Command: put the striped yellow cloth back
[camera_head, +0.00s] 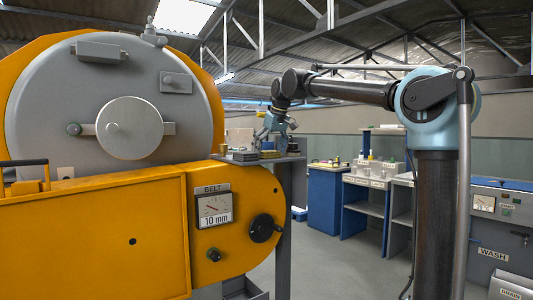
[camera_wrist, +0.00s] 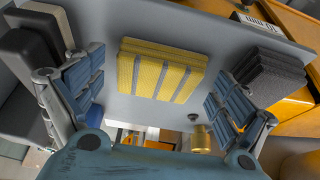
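The striped yellow cloth (camera_wrist: 162,72) lies folded in a thick stack on a grey shelf (camera_wrist: 130,112) in the wrist view, yellow with grey stripes. My gripper (camera_wrist: 158,80) is open, with one blue-padded finger on each side of the cloth in the picture. Gaps show between the cloth and both fingers, and nothing is held. In the head view my gripper (camera_head: 275,137) is low over the small shelf (camera_head: 288,159) beside the orange machine.
A dark grey folded stack (camera_wrist: 270,72) lies close to the right finger. Dark and light blocks (camera_wrist: 28,62) stand by the left finger. A brass cylinder (camera_wrist: 201,138) is at the lower right. The orange machine (camera_head: 95,240) borders the shelf. Blue cabinets (camera_head: 325,200) stand farther back.

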